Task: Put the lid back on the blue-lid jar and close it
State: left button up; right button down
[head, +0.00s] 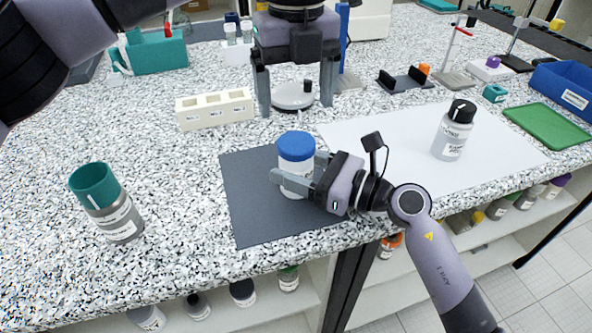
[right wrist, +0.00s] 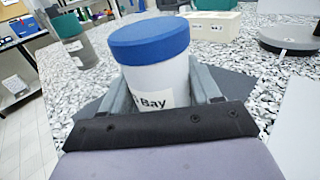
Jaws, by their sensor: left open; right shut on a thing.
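The blue-lid jar (head: 295,181) is a white jar standing upright on the dark grey mat (head: 246,222). Its blue lid (head: 296,146) sits level on its top; whether it is screwed tight cannot be told. My right gripper (head: 298,170) is shut around the jar's body, below the lid. The right wrist view shows the white body (right wrist: 160,82) between my fingers and the lid (right wrist: 148,38) covering the mouth, with part of a label showing. My left gripper (head: 295,106) is open and empty, pointing down behind the jar, apart from the lid.
A teal-topped grey jar (head: 112,214) stands at the left. A white block with square wells (head: 215,109) and a round device (head: 294,96) are behind the mat. A black-capped bottle (head: 453,137) stands on the white sheet (head: 390,142). The counter's left part has free room.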

aim_at(296, 141)
pick_arm(q)
jog(key=shift+f, duration=4.05)
jog(key=c, duration=1.1)
jog(key=m, duration=1)
jog(key=shift+m, duration=0.4)
jog(key=m, duration=0.4)
jog(key=shift+m, duration=0.4)
jog(key=m, duration=0.5)
jog(key=o, duration=1.2)
